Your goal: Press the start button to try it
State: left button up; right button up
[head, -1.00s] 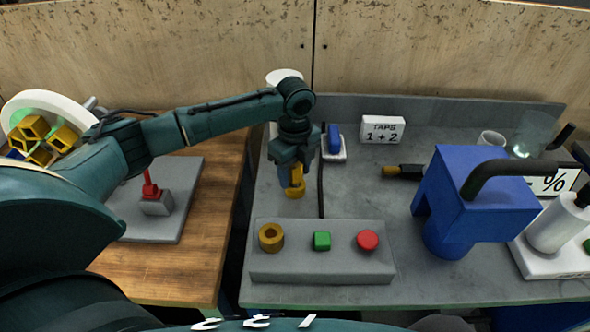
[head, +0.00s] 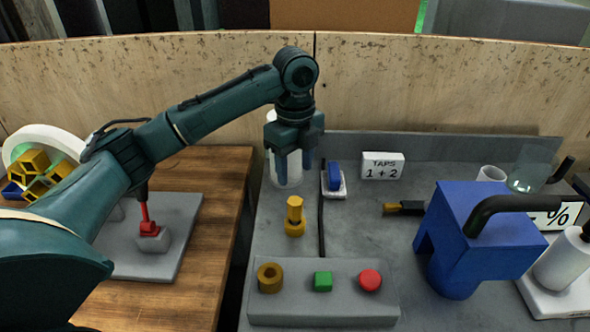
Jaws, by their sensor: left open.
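A grey control box (head: 300,305) stands at the front of the grey table. No lettering shows that names the start button. My left gripper (head: 295,180) points down, open and empty, above and behind a yellow stepped part (head: 295,217) that stands upright on the table. The gripper is well behind the buttons and apart from them. My right gripper is not in view.
A blue machine body (head: 470,235) with a black handle stands to the right. A wooden table (head: 195,290) with yellow hex parts (head: 35,172) is at left.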

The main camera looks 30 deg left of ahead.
aim_at(323, 279)
jog(key=k, duration=1)
